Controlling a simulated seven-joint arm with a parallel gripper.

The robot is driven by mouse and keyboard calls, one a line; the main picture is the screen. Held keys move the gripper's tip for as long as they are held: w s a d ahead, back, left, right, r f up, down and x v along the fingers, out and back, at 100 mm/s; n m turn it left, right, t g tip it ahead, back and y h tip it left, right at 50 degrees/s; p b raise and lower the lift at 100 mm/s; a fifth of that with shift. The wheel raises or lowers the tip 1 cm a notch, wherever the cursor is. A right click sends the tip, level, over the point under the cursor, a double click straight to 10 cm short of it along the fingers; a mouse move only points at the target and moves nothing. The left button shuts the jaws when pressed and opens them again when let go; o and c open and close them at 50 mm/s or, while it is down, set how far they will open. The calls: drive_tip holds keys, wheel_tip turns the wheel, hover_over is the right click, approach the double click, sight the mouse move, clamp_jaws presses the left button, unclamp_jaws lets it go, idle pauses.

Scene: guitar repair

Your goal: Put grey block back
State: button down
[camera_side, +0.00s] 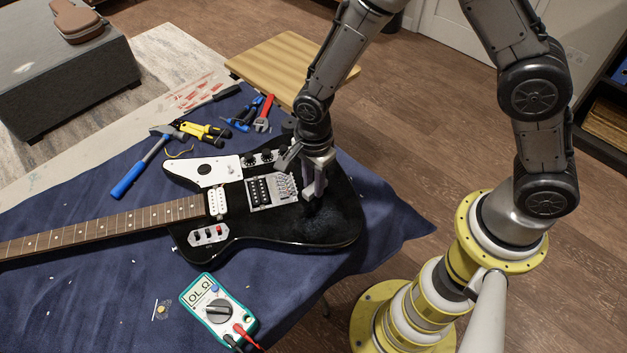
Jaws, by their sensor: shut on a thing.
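A black electric guitar (335,225) lies face up on a blue cloth, its neck pointing left. My gripper (308,192) reaches down over the right part of its body, just right of the metal bridge (285,187). It is shut on a grey block (317,176), which looks small and upright between the fingers. The fingers hide part of the block. I cannot tell whether its lower end touches the guitar or is a little above it.
A hammer (130,178), yellow pliers (205,132) and a red wrench (264,114) lie behind the guitar. A multimeter (218,312) lies in front. A wooden stool (275,58) stands beyond the table. The cloth (110,300) at front left is mostly clear.

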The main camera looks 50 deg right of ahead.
drive_tip(key=c, duration=0.7)
unclamp_jaws()
drive_tip(key=shift+f, duration=0.1)
wheel_tip(320, 180, up, 13)
drive_tip(key=shift+f, duration=0.2)
drive_tip(key=s+d+r+n+t, duration=0.3)
drive_tip(key=s+d+r+n, duration=0.55)
drive_tip(key=d+r, duration=0.2)
drive_tip(key=s+d+r+n+t, duration=0.2)
drive_tip(key=s+d+r+n, duration=0.1)
drive_tip(key=s+n, duration=0.6)
drive_tip(key=shift+s+d+t, duration=0.3)
drive_tip(key=shift+d, duration=0.4)
drive_tip(key=shift+r+n, duration=0.1)
drive_tip(key=shift+n, duration=0.15)
